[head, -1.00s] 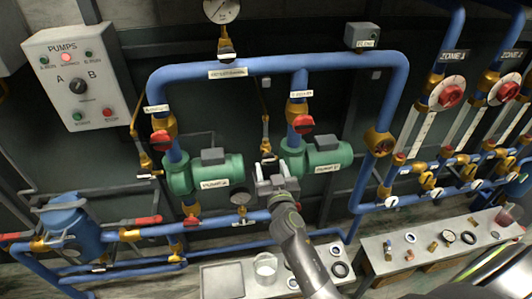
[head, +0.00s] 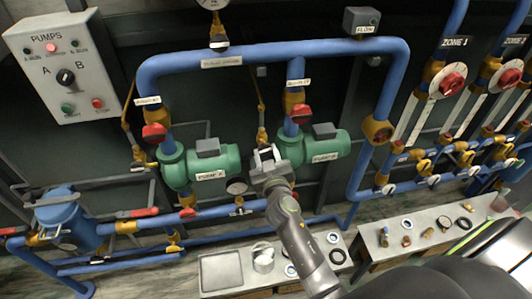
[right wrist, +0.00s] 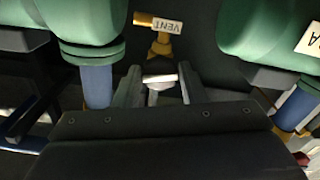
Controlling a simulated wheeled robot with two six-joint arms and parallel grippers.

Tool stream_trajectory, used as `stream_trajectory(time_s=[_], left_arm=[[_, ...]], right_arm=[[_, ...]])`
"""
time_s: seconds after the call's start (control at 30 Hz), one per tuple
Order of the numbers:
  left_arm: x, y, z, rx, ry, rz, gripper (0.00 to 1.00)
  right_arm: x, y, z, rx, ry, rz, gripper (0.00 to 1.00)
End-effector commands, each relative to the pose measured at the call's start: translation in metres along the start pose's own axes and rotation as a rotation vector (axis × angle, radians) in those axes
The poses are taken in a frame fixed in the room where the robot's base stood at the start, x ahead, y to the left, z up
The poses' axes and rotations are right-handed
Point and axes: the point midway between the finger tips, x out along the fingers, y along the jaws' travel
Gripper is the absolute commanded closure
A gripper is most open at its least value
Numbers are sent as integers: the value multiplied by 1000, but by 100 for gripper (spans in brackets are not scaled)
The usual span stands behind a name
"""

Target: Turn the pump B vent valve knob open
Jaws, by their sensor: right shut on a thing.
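The pump B vent valve is a small brass fitting on a thin brass line left of green pump B (head: 325,148). In the right wrist view its brass body (right wrist: 160,46) carries an upside-down VENT tag (right wrist: 167,25). Its pale, flat knob (right wrist: 160,79) lies between the fingers of my right gripper (right wrist: 161,88). My right gripper (head: 265,154) is shut on this knob, and in the head view it hides the knob. My left gripper is not in view.
Pump A (head: 208,165) stands to the left, with its own vent line beside it. A pressure gauge (head: 237,188) and blue pipes run below. A bench with a grey tray (head: 221,271) and a metal cup (head: 263,258) is underneath. The pump panel (head: 65,75) hangs upper left.

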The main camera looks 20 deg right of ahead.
Motion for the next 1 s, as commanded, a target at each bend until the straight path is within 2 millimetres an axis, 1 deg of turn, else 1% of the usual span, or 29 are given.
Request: stream_trajectory(time_s=[0.1, 0.17, 0.5, 0.57, 0.8, 0.9, 1.0], left_arm=[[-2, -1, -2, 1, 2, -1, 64], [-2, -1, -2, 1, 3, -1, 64], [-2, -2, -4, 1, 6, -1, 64], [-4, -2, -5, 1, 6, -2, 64], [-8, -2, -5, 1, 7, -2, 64], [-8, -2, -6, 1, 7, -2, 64], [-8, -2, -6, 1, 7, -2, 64]], right_arm=[[0, 0, -1, -105, 2, -1, 90], [0, 0, -1, -132, 3, -1, 90], [0, 1, -2, -161, 3, -1, 90], [0, 1, -2, -207, 4, -1, 90], [0, 2, -2, -480, 4, 0, 90], [0, 2, -2, -529, 4, 0, 90], [0, 1, -2, -537, 4, 0, 90]])
